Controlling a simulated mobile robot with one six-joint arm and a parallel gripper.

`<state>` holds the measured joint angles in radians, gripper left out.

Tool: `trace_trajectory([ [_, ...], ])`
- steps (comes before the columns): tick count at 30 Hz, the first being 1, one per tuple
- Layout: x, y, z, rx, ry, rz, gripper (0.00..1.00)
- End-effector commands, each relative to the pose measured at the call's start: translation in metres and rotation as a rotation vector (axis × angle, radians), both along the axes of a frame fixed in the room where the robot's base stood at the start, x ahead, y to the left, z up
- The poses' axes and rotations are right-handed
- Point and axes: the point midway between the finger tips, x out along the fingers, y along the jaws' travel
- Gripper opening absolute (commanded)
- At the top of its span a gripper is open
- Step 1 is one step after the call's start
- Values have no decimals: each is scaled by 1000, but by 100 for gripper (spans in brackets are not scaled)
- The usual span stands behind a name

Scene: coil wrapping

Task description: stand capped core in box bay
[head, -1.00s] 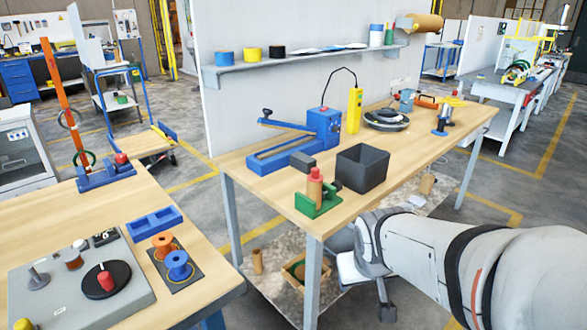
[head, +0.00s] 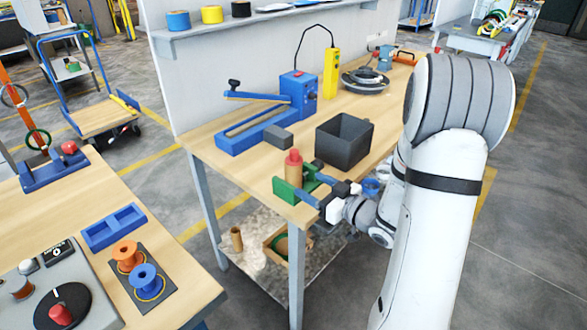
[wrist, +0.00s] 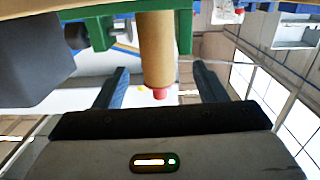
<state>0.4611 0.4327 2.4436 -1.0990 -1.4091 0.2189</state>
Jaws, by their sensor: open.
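The core (head: 293,174) is a tan tube with a red cap on top. It stands upright in a green fixture (head: 283,190) at the front corner of the middle bench. My gripper (head: 322,180) is beside it from the right, at about the tube's height. In the wrist view the core (wrist: 157,45) shows between my open fingers (wrist: 160,72), its red cap toward the palm side, still against the green fixture (wrist: 185,25). I cannot tell whether either finger touches it. A blue tray with two bays (head: 100,238) lies on the left table.
A dark grey open bin (head: 345,158) stands close behind the fixture. A blue lever tool (head: 240,137) with a grey block is farther left. A wooden box (head: 268,248) and a tan tube (head: 236,238) are on the shelf below. Blue and orange spools (head: 146,281) sit by the tray.

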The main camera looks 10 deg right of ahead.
Motion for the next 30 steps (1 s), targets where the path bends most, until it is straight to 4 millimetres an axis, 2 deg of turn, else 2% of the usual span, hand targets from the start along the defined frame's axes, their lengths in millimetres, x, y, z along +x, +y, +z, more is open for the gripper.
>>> trace_trajectory([
  [5, 1, 4, 2, 37, -20, 24, 65],
  [21, 60, 37, 2, 36, -20, 21, 65],
  [30, 63, 39, 1, 36, -21, 17, 64],
])
